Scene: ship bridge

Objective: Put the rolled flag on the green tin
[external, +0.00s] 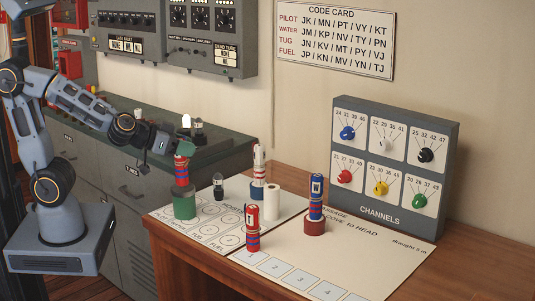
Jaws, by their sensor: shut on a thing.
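A red rolled flag with blue bands (181,173) is upright directly over the green tin (184,206) at the left of the white board. Its lower end meets the tin's top in the picture; I cannot tell if it rests there or hangs just above. My gripper (181,151) comes in from the left and is shut on the flag near its green upper end. The fingers are small and partly hidden against the flag.
A blue flag (316,187) stands on a red tin (315,227). A red-and-white flag (259,160) stands on a blue tin (257,192). Another red flag (252,228), a white cylinder (272,202) and a small dark object (218,186) stand nearby. A channels panel (379,205) is behind.

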